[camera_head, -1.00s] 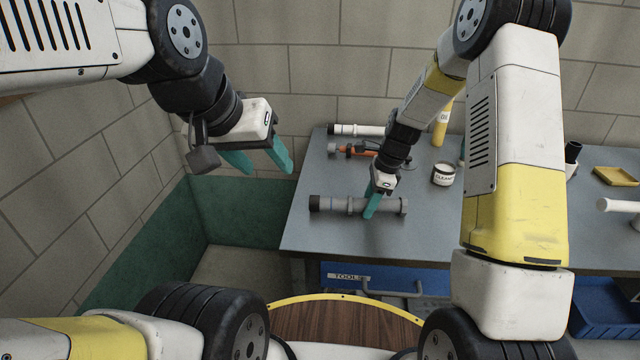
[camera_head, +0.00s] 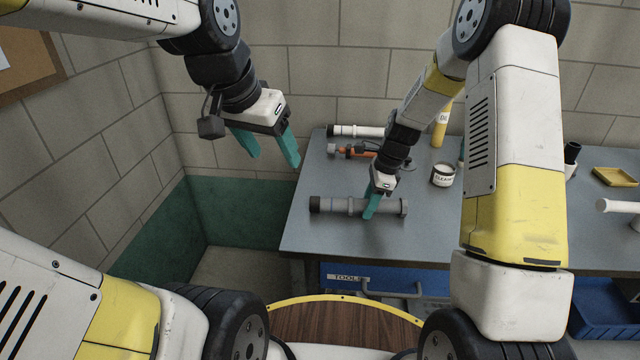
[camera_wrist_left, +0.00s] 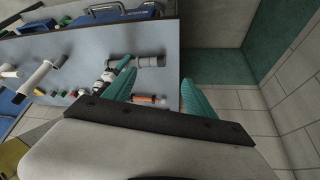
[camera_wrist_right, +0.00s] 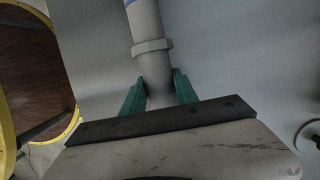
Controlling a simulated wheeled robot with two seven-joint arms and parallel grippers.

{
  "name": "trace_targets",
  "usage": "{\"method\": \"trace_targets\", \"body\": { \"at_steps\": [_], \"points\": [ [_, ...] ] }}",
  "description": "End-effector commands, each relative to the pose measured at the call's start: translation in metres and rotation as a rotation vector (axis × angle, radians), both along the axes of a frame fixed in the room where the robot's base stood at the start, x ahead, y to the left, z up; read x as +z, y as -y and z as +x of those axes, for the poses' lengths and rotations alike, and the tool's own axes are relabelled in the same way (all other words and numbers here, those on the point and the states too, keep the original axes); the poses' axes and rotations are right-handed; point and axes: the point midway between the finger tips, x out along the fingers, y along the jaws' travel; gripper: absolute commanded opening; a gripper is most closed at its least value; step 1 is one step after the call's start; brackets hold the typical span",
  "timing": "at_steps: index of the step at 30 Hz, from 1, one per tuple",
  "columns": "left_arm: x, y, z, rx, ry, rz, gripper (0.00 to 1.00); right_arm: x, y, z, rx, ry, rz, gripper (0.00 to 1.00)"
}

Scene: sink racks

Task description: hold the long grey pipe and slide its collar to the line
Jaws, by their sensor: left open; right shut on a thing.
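The long grey pipe (camera_head: 335,206) lies along the front of the grey bench, its dark end to the left. A raised ring that looks like the collar (camera_wrist_right: 152,46) sits around it, just beyond my right fingertips. A blue mark (camera_wrist_right: 130,2) shows on the pipe at the top edge of the right wrist view. My right gripper (camera_head: 371,211) is shut on the pipe, right of the ring; it also shows in the right wrist view (camera_wrist_right: 160,82). My left gripper (camera_head: 273,160) is open and empty, in the air left of the bench. The pipe also shows in the left wrist view (camera_wrist_left: 153,61).
A white pipe (camera_head: 358,130) and an orange tool (camera_head: 357,151) lie behind the grey pipe. A labelled jar (camera_head: 443,175) and a yellow bottle (camera_head: 440,130) stand to the right. A yellow tray (camera_head: 614,176) is farther right. The bench's left edge is clear.

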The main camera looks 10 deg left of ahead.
Motion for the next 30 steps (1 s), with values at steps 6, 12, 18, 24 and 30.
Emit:
{"method": "trace_targets", "body": {
  "at_steps": [6, 12, 18, 24, 30],
  "points": [
    [-0.022, 0.008, 0.059, -0.282, -0.084, 0.154, 0.65, 0.000, 0.000, 0.000, 0.000, 0.000, 0.000, 0.00],
    [-0.056, 0.019, 0.110, -0.550, -0.154, 0.262, 0.65, 0.000, 0.000, 0.000, 0.000, 0.000, 0.000, 0.00],
    [-0.105, 0.032, 0.154, -0.825, -0.221, 0.341, 0.65, 0.000, 0.000, 0.000, 0.000, 0.000, 0.000, 0.00],
    [-0.150, 0.044, 0.183, -1.044, -0.269, 0.381, 0.65, 0.000, 0.000, 0.000, 0.000, 0.000, 0.000, 0.00],
    [-0.174, 0.049, 0.195, -1.151, -0.288, 0.396, 0.65, 0.000, 0.000, 0.000, 0.000, 0.000, 0.000, 0.00]
  ]
}}
